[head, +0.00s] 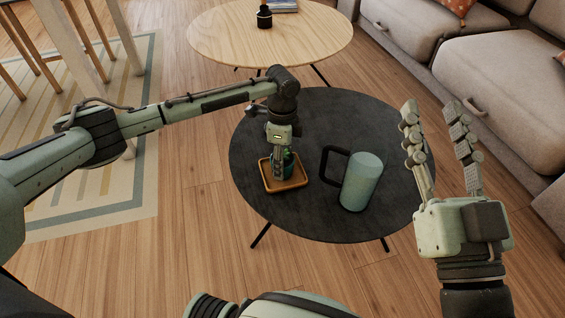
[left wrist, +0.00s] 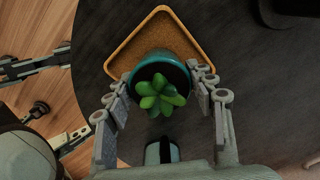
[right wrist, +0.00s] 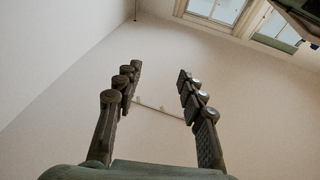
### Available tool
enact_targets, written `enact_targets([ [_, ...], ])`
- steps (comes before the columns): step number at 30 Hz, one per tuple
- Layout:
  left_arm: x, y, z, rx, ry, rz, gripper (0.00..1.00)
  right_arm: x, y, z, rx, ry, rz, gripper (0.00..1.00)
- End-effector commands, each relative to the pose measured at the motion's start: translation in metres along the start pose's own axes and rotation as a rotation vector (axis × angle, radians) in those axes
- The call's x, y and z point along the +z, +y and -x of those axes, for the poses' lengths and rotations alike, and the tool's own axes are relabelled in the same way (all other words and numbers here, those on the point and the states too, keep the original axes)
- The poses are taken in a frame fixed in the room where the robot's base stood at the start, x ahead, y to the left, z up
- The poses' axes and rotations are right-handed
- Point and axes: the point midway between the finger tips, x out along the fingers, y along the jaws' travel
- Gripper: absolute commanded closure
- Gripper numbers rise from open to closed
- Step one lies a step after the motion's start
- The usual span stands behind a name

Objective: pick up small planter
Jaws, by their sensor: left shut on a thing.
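The small planter is a teal pot with a green succulent. In the left wrist view the planter (left wrist: 160,92) sits between the two fingers of my left gripper (left wrist: 160,74). In the head view the planter (head: 289,163) is mostly hidden by my left gripper (head: 279,165), which points down over a tray and is shut on the pot. I cannot tell whether the pot's base touches the tray. My right gripper (head: 432,118) is open and empty, pointing up at the right of the table. It shows open in the right wrist view (right wrist: 158,85) too.
The orange-rimmed square tray (head: 301,185) lies on the round black table (head: 250,140). A pale green mug (head: 362,182) with a dark handle stands right of the tray. A wooden table (head: 220,35) stands behind, a grey sofa (head: 500,75) at right.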

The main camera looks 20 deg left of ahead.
Motion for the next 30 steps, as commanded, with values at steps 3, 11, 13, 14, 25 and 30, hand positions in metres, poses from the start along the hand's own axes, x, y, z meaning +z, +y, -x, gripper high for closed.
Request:
enact_targets([
  [3,0.000,0.000,0.000,0.000,0.000,0.000,0.75,0.000,0.000,0.000,0.000,-0.001,0.000,0.60],
  [11,0.000,0.000,0.001,-0.001,0.001,0.000,0.84,0.000,0.000,0.000,0.000,-0.001,0.000,0.60],
  [13,0.000,0.000,0.001,-0.001,0.001,0.000,0.84,0.000,0.000,0.000,0.000,-0.001,0.000,0.60],
  [14,0.000,0.000,0.001,-0.001,0.001,0.000,0.84,0.000,0.000,0.000,0.000,-0.001,0.000,0.60],
  [25,-0.001,-0.001,0.026,-0.003,0.002,0.000,0.84,0.026,0.012,0.001,0.019,-0.136,0.028,0.60],
  [30,0.013,0.007,0.051,0.000,0.000,0.002,0.84,0.059,0.027,0.010,0.046,-0.309,0.056,0.60],
])
